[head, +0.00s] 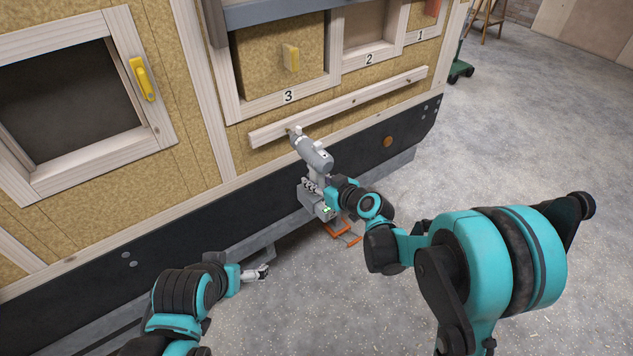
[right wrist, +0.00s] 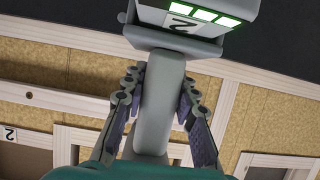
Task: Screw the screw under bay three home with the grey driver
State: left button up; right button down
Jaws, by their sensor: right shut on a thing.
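The grey driver (head: 314,153) is held upright in front of the trailer wall, its nose pointing up-left at the left end of the pale wooden rail (head: 380,91). Its tip meets or nearly meets the rail under bay three (head: 265,62); the screw there is hidden or too small to make out. My right gripper (head: 318,186) is shut on the driver's handle. In the right wrist view the fingers grip both sides of the handle (right wrist: 163,100), by the battery (right wrist: 190,22) with lit green bars. My left gripper (head: 262,272) hangs low and empty, apart from the wall.
An open window (head: 70,100) with a yellow latch (head: 143,78) is at left. An orange object (head: 343,230) is below the driver.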

jog(key=shift+w+a+r, duration=0.1)
jog(key=shift+w+a, duration=0.45)
jog(key=shift+w, duration=0.25)
dwell(2.0)
jog(key=shift+s+d, duration=0.1)
jog(key=shift+s+d, duration=0.25)
jog(key=shift+s, duration=0.1)
jog(key=shift+s+d, duration=0.55)
jog(key=shift+s, duration=0.2)
jog(key=d, duration=0.8)
jog(key=shift+w+b, duration=0.4)
jog(key=s+d+r+m+t+h, duration=0.1)
jog(key=s+d+m+t+h, duration=0.1)
jog(key=s+d, duration=0.7)
jog(key=shift+s+d+r+m+h, duration=0.35)
jog(key=shift+s+m+h, duration=0.4)
jog(key=shift+m+h, duration=0.15)
